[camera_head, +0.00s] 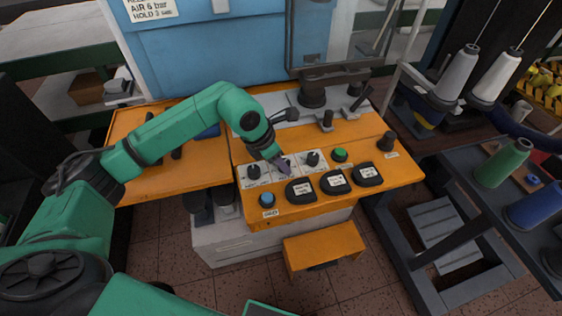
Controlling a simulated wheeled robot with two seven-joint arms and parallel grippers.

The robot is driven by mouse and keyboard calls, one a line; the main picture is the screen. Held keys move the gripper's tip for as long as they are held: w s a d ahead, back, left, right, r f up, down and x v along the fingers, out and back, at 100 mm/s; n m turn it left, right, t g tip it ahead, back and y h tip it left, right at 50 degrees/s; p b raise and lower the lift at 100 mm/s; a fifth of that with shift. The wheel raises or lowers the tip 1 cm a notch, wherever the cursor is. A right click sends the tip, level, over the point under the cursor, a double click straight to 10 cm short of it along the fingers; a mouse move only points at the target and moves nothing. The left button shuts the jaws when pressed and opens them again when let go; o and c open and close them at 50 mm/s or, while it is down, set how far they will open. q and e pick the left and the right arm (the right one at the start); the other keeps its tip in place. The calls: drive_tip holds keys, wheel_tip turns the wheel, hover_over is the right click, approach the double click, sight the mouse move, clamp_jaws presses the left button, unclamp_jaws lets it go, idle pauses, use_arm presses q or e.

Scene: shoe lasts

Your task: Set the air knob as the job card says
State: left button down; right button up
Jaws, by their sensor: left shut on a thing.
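The job card (150,8) is a white sign on the blue machine at the top left. It reads "AIR 6 bar" and "HOLD 3 sec"; its top line is cut off. Three dark knobs stand on white plates on the orange panel: a left knob (253,172), a middle knob and a right knob (312,158). Their labels are too small to read, so I cannot tell which is the air knob. My left gripper (281,164) points down at the middle knob and is shut on it, hiding most of it. My right gripper is out of view.
Three black gauges, left (299,190), middle (335,181) and right (368,174), line the panel front. A blue button (266,199) and a green button (340,154) stand near the knobs. A dark clamp fixture (313,95) rises behind. Thread cones (503,163) stand at right.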

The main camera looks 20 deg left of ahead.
use_arm(q)
drive_tip(key=shift+w+f+m+h+b, duration=0.15)
drive_tip(key=shift+m+h+b, duration=0.15)
drive_tip(key=shift+m+b, duration=0.45)
drive_tip(key=shift+a+m+g+b, duration=0.1)
drive_tip(key=shift+m+g+b, duration=0.5)
drive_tip(key=shift+m+b, duration=0.5)
drive_tip(key=shift+w+m+g+h+b, duration=0.15)
drive_tip(key=shift+m+g+h+b, duration=0.35)
drive_tip(key=shift+m, duration=0.75)
drive_tip(key=shift+r+m+g+b, duration=0.25)
drive_tip(key=shift+m+b, duration=0.3)
drive_tip(key=shift+m, duration=0.65)
drive_tip(key=shift+w, duration=0.1)
drive_tip(key=shift+c, duration=2.3)
unclamp_jaws()
